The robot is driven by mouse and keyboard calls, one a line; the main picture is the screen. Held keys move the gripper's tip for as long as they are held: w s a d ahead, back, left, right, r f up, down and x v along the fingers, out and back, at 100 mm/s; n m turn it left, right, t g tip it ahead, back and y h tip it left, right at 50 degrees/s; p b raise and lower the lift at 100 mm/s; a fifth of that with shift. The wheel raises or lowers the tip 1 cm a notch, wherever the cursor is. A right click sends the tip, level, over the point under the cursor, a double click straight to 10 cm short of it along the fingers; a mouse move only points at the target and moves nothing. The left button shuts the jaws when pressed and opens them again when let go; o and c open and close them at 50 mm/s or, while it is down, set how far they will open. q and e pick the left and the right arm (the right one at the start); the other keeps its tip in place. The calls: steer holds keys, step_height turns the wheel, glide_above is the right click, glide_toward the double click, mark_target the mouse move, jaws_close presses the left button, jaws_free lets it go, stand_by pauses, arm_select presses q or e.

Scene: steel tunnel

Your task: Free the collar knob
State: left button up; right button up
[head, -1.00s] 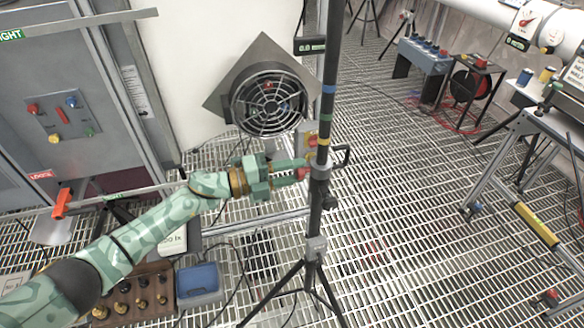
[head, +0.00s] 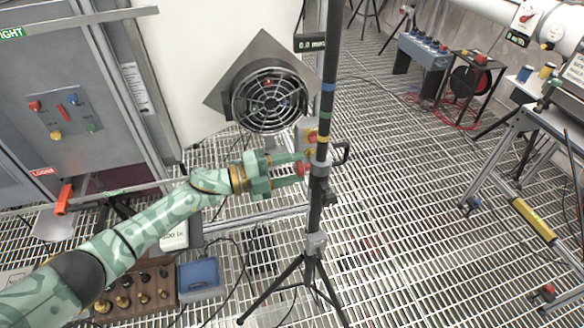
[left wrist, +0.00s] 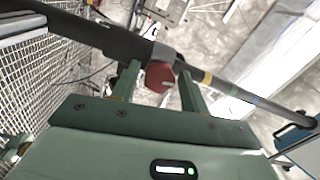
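The red collar knob (head: 302,168) sticks out leftward from the collar (head: 320,170) on a dark upright pole (head: 326,110) with coloured bands. The pole stands on a tripod. My left gripper (head: 296,170) is at the knob, one finger above it and one below in the head view. In the left wrist view the knob (left wrist: 160,76) lies between the two fingertips (left wrist: 158,82), with a visible gap at least on the left finger's side. The left gripper is open around the knob, not shut on it. My right gripper is in neither view.
A black round fan (head: 269,100) on a grey diamond plate stands behind my left gripper. Tripod legs (head: 308,275) spread below. A blue bin (head: 199,277) and a wooden block with knobs (head: 135,290) sit lower left. Grating right of the pole is open.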

arm_select(q)
steer(key=shift+o, duration=0.6)
steer(key=v, duration=1.6)
steer(key=shift+a, duration=0.15)
